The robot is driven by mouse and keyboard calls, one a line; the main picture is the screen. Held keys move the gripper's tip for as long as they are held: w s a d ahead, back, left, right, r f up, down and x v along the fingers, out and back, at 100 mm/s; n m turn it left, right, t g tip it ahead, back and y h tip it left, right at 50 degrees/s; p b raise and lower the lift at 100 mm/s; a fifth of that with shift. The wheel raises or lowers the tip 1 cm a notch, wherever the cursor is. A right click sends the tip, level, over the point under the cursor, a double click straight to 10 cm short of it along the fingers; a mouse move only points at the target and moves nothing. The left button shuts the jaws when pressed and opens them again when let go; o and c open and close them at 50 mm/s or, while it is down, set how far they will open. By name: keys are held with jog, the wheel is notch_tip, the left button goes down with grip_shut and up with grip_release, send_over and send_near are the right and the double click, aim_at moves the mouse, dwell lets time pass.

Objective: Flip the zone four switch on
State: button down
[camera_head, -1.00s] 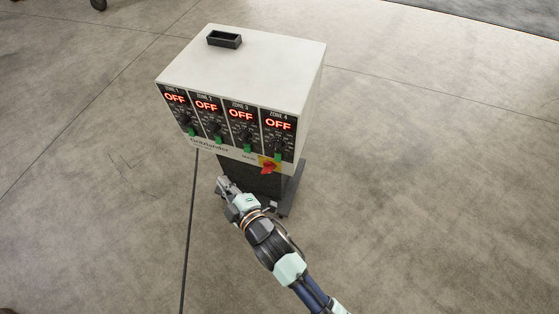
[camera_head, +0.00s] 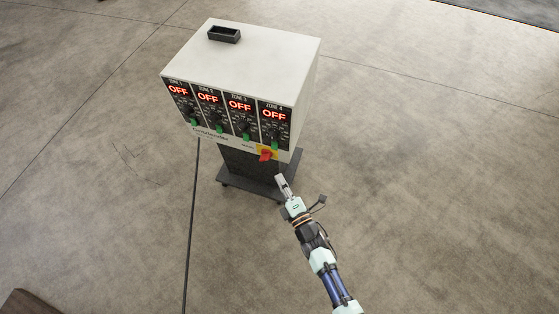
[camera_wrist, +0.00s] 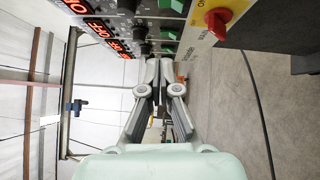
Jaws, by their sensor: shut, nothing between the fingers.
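The zone four switch (camera_head: 274,145) is the green rocker low on the rightmost panel of the white control box. The red display (camera_head: 274,115) above it reads OFF. In the wrist view, a green switch (camera_wrist: 172,5) at the top edge appears to be the zone four one, partly cut off. My gripper (camera_head: 280,178) is shut and empty, in front of and below the box, apart from the switch in the head view. Its closed fingers also show in the wrist view (camera_wrist: 158,65), pointing toward the panel.
A red rotary main switch (camera_head: 265,155) on a yellow plate sits just below and left of the zone four switch. The other zone displays also read OFF. The box (camera_head: 262,58) stands on a dark wheeled base (camera_head: 240,187). Floor around it is clear.

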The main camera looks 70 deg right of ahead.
aim_at(275, 145)
jog(key=w+d+r+b, duration=0.1)
jog(key=w+d, duration=0.5)
jog(key=d, duration=0.4)
jog(key=shift+w+r, duration=0.1)
jog(key=shift+w, duration=0.05)
